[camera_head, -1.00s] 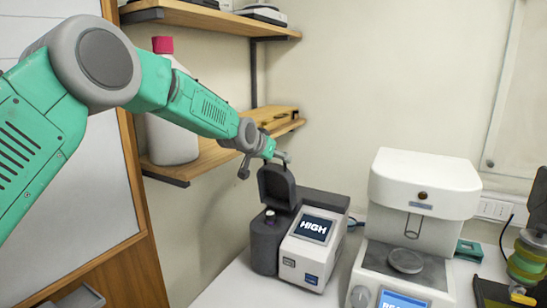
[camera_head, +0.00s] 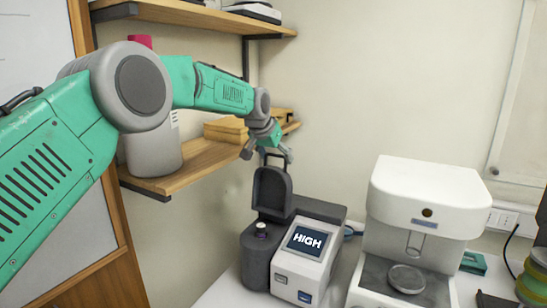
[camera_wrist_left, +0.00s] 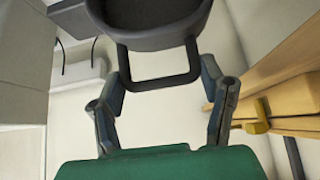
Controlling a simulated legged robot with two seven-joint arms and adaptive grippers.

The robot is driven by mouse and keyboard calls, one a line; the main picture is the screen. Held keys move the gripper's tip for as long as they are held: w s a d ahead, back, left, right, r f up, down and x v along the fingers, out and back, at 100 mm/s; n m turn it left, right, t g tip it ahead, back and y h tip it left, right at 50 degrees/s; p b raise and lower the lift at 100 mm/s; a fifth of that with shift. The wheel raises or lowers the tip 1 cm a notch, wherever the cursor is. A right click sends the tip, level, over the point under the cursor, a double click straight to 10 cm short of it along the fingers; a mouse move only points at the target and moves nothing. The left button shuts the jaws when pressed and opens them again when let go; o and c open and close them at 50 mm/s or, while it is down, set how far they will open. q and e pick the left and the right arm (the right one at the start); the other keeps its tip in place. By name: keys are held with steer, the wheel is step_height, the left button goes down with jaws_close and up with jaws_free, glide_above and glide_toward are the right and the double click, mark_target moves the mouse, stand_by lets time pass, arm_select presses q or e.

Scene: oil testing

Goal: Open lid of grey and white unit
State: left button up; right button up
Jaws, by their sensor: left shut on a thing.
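The grey and white unit (camera_head: 303,262) stands on the white counter, its screen reading HIGH. Its dark grey lid (camera_head: 272,190) stands raised, roughly upright, over the dark round housing (camera_head: 258,252) on its left side. A small capped item (camera_head: 261,230) shows in the opening below. My left gripper (camera_head: 267,153) is at the top of the lid. In the left wrist view, the gripper (camera_wrist_left: 163,88) has its fingers on both sides of the lid's loop handle (camera_wrist_left: 160,82), shut on it. The lid (camera_wrist_left: 150,22) fills the top of that view. My right gripper is not in view.
A white machine (camera_head: 420,205) stands close to the unit's right. Wooden shelves (camera_head: 180,172) with a large bottle (camera_head: 152,150) and a wooden box (camera_head: 225,130) are at left, near my left arm. Power sockets (camera_head: 503,218) are on the wall.

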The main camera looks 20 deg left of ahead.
arm_select(q)
steer(key=shift+s+f, duration=0.1)
steer(key=shift+f, duration=0.2)
steer(key=o, duration=1.5)
steer(key=shift+c, duration=0.2)
steer(key=shift+r, duration=0.1)
steer(key=shift+r, duration=0.15)
steer(key=shift+s+a+r, duration=0.1)
steer(key=shift+r, duration=0.25)
steer(key=d+v, duration=0.1)
steer(key=v, duration=0.9)
steer(key=shift+s+a+r, duration=0.2)
steer(key=shift+a, duration=0.35)
